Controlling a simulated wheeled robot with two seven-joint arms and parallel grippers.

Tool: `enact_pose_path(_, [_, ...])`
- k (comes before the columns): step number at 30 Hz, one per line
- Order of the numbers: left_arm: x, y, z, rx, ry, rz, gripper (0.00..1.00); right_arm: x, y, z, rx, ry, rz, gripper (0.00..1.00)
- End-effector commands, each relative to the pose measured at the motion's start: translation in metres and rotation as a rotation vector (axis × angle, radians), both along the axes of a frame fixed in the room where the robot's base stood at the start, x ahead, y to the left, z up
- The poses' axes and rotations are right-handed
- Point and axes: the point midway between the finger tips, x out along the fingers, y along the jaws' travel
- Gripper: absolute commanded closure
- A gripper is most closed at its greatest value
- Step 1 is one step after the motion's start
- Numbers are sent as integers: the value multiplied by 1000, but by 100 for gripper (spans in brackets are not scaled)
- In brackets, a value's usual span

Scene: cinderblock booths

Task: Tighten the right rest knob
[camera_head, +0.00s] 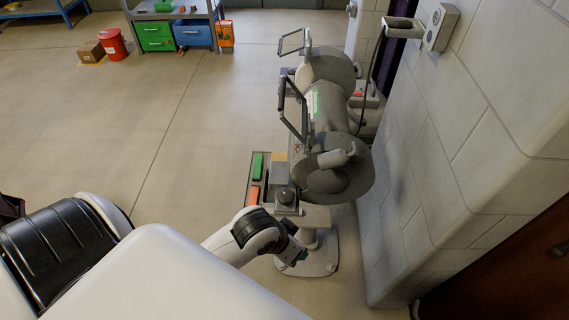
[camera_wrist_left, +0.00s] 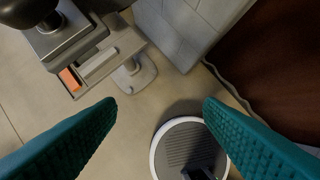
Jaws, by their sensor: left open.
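A grey bench grinder (camera_head: 325,115) on a pedestal stands beside the block wall, with a round guard at each end. At its near end, a dark round knob (camera_head: 286,196) sits on a small rest block; a dark rounded knob (camera_wrist_left: 38,10) on a grey block also shows at the top left of the left wrist view. My left arm reaches in low, its wrist just below and in front of the near knob. My left gripper (camera_wrist_left: 160,102) is open, with teal fingers wide apart and nothing between them. The knob is outside the fingers. My right gripper is out of view.
The block wall (camera_head: 440,150) stands close to the grinder's right side. A tray with green and orange pieces (camera_head: 258,180) is beside the near rest. A red bucket (camera_head: 112,43), a cardboard box (camera_head: 91,52) and a shelf stand far back. The floor on the left is clear.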

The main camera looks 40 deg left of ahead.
Motion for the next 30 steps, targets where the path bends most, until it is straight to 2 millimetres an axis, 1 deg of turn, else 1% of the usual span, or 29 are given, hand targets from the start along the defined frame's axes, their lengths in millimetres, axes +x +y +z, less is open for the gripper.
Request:
enact_pose_path(1, [11, -5, 35, -13, -43, -20, 38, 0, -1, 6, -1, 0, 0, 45])
enact_pose_path(3, [18, -11, 61, -37, -64, -28, 38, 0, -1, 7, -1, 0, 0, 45])
enact_pose_path(6, [25, -15, 88, -54, -75, -31, 38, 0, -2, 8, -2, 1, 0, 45])
enact_pose_path(8, [29, -13, 101, -52, -71, -22, 38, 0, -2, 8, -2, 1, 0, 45])
enact_pose_path(11, [34, 0, 117, -30, -49, 28, 38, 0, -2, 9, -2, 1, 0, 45])
enact_pose_path(12, [36, 9, 123, -16, -39, 60, 38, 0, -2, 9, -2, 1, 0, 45])
enact_pose_path(15, [39, 32, 134, 19, -12, 159, 38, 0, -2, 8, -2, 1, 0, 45])
enact_pose_path(18, [39, 52, 142, 42, 7, 250, 38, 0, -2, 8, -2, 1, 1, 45])
enact_pose_path(22, [39, 64, 146, 53, 19, 317, 38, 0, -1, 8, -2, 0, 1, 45])
enact_pose_path(26, [42, 66, 138, 52, 26, 329, 38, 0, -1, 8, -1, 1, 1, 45])
enact_pose_path(30, [49, 68, 116, 55, 27, 330, 38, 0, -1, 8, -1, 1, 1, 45])
